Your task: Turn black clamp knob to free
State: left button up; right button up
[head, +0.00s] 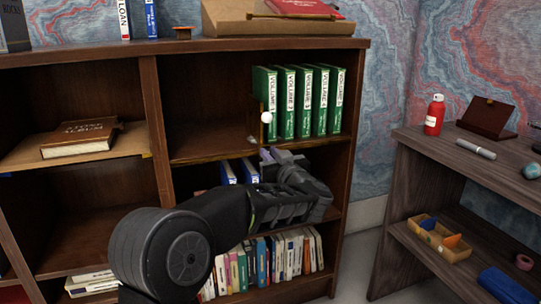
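My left gripper (270,156) is at the front edge of the middle shelf, just below a small white ball (266,117). The ball is at the front of a thin upright brownish piece (258,100) standing left of a row of green volumes (303,102). I cannot make out a black clamp knob; my gripper and dark arm cover part of the shelf edge there. The fingertips are small and partly hidden, so I cannot tell if they are open or touching anything. My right gripper is not in view.
The wooden bookcase (154,110) has a brown book (80,138) on a left shelf, blue books (228,172) below the green ones, and mixed books lower down. At right, a side desk (430,160) holds a red bottle (435,115).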

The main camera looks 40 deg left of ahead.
pick_arm(q)
grip_shut()
jog(key=shift+n, duration=0.3)
jog(key=shift+s+a+f+n+b, duration=0.25)
jog(key=shift+n+b, duration=0.4)
jog(key=shift+n, duration=2)
jog(key=shift+s+a+f+n+b, duration=0.2)
jog(key=shift+n+b, duration=0.45)
jog(key=shift+n, duration=1.95)
jog(key=shift+s+f+n+b, duration=0.35)
jog(key=shift+n+b, duration=0.3)
jog(key=shift+n, duration=2)
jog(key=shift+w, duration=0.1)
jog(key=shift+o, duration=2.2)
grip_release()
